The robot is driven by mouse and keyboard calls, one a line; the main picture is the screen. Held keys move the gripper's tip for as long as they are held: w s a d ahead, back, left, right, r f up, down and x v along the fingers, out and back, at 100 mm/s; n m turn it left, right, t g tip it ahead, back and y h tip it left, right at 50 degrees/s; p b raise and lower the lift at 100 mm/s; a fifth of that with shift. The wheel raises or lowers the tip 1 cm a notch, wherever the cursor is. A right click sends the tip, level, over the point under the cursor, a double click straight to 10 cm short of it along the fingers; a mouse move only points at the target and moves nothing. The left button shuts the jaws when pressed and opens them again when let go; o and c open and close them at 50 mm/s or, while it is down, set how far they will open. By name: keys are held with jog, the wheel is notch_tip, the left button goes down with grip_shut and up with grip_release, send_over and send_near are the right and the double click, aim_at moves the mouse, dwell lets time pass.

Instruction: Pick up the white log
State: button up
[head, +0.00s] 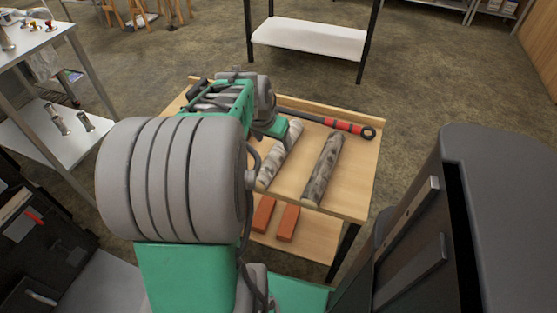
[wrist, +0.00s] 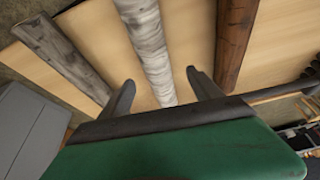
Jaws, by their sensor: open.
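The white log (wrist: 150,50) lies on the wooden table between two darker logs, and its upper part shows in the head view (head: 283,152). A grey log (head: 322,170) lies beside it, also seen at the left of the wrist view (wrist: 62,55). A brown log (wrist: 235,40) is on the other side in the wrist view; my arm hides it in the head view. My gripper (wrist: 160,78) is open and empty, with one finger on each side of the white log in the picture. I cannot tell how far above the log the fingertips are.
The wooden table (head: 355,190) has a raised back edge. A black tool with red bands (head: 340,125) lies along it. Red bricks (head: 287,223) lie on the lower shelf. A metal table (head: 35,40) stands left, and a white-shelved rack (head: 308,38) stands behind.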

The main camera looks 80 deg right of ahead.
aim_at(278, 149)
jog(key=x, duration=0.2)
jog(key=b+x, duration=0.1)
jog(key=x, duration=0.4)
jog(key=shift+s+a+f+b, duration=0.15)
jog(key=shift+s+a+b, duration=0.05)
jog(key=shift+s+b, duration=0.15)
grip_shut()
